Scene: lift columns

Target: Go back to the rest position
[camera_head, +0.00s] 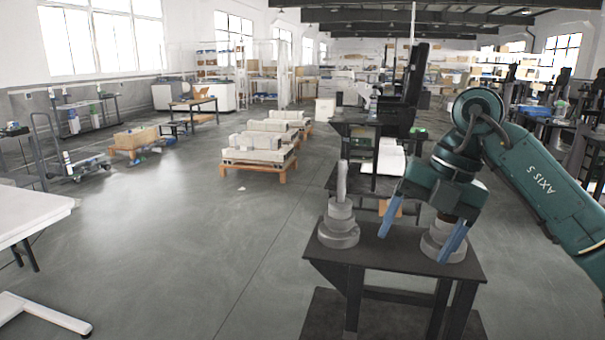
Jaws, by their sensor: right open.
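My right gripper (422,229) hangs over a small dark table (392,256), with its dark green arm coming in from the right. A grey stepped cylindrical part (338,230) with an upright rod stands on the table to the left of the gripper. A second grey round part (432,246) stands on the table's right side, partly hidden behind the right finger. I cannot tell whether that finger touches it. My left gripper is not in view.
A white table (30,215) edges in at the left. Pallets with grey blocks (258,152) stand on the floor further off. A dark machine stand (362,135) is behind the small table. The floor in the middle left is clear.

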